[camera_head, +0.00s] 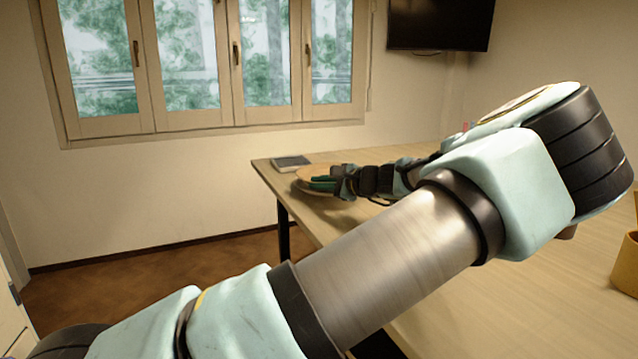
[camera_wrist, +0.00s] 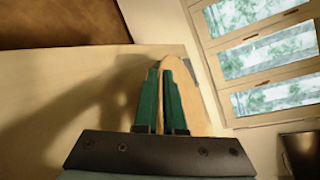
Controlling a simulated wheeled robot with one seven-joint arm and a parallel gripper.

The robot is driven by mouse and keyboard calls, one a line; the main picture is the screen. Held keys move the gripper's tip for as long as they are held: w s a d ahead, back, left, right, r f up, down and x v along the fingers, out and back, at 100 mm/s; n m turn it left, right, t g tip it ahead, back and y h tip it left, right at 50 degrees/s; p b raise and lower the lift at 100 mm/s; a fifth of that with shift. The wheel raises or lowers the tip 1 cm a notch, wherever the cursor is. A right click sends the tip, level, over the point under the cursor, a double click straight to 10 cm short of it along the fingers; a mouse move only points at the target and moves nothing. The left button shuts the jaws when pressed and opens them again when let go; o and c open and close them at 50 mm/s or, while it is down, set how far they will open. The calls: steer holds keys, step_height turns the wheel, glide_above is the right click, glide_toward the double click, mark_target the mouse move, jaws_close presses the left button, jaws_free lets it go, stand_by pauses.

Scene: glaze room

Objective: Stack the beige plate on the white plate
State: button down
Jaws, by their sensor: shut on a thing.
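The beige plate (camera_head: 313,172) is near the far left end of the table, partly hidden by my gripper in the head view. My gripper (camera_head: 322,183) has green fingers and is shut on the plate's edge. In the wrist view, the beige plate (camera_wrist: 190,88) stands edge-on between the two fingertips (camera_wrist: 162,88). Its shadow falls on the table, but I cannot tell how far above the surface it is. I cannot make out the white plate in either view; my arm covers much of the table.
The wooden table (camera_head: 420,318) runs from the far left to the right. A flat grey object (camera_head: 290,162) lies at its far left corner. A yellow container (camera_head: 627,265) stands at the right edge. Windows (camera_head: 205,60) and a dark wall screen (camera_head: 440,24) are behind.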

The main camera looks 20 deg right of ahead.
steer(key=shift+f, duration=0.55)
steer(key=c, duration=1)
jaws_free()
steer(key=shift+r, duration=0.25)
steer(key=v, duration=0.4)
steer(key=b+v, duration=0.1)
steer(key=v, duration=0.3)
steer(key=b+v, duration=0.1)
steer(key=v, duration=0.3)
steer(key=shift+r, duration=0.35)
